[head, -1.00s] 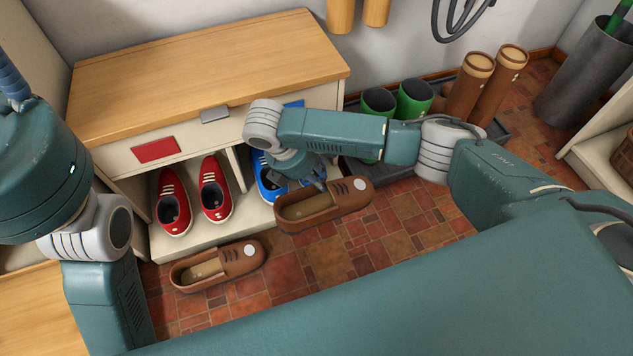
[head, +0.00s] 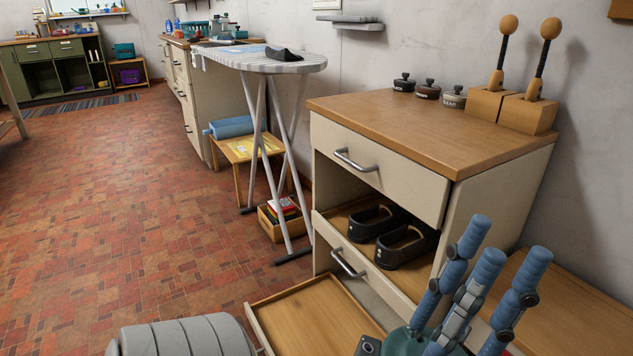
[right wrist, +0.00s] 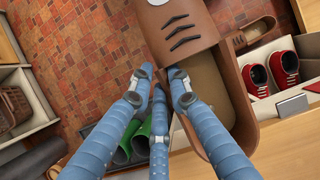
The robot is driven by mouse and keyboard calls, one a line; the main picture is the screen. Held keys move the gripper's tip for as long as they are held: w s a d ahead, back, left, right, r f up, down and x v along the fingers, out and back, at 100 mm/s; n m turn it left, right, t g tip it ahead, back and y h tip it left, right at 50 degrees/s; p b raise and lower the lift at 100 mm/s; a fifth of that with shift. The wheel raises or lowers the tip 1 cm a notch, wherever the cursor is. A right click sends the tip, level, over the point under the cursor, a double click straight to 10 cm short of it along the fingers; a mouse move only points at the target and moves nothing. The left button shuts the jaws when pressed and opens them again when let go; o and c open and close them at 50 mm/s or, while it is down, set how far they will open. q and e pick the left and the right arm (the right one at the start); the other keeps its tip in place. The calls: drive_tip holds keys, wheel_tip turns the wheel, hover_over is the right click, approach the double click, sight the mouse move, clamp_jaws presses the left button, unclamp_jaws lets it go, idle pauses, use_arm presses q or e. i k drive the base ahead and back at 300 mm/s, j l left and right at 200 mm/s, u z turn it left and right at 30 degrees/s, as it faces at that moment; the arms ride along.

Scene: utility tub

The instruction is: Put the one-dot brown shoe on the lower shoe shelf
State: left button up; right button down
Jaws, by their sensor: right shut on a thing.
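In the right wrist view my right gripper (right wrist: 160,80) is shut on a brown shoe (right wrist: 240,105) by its side wall. The shoe has dark lace bars and one pale round spot, partly cut off by the frame edge; it is held above the floor. In the head view my left gripper (head: 485,285) is open and empty, fingers up, in front of a cream cabinet (head: 495,205). The cabinet has a closed upper drawer, a middle level with black shoes (head: 405,245), and an empty wooden tray (head: 315,325) pulled out low down. Which part is the lower shoe shelf is unclear.
Another brown shoe (right wrist: 250,38) lies beyond in the right wrist view, near red shoes (right wrist: 285,68) and green boots (right wrist: 128,140). In the head view an ironing board (head: 262,62) stands left of the cabinet. The tiled floor (head: 120,220) at left is clear.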

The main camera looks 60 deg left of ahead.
sight(310, 320)
drive_tip(key=u, duration=0.45)
drive_tip(key=j+u, duration=0.15)
drive_tip(key=u, duration=0.3)
drive_tip(key=j+u, duration=0.1)
drive_tip(key=u, duration=0.8)
drive_tip(key=i+j+u, duration=0.15)
drive_tip(key=i+j, duration=0.9)
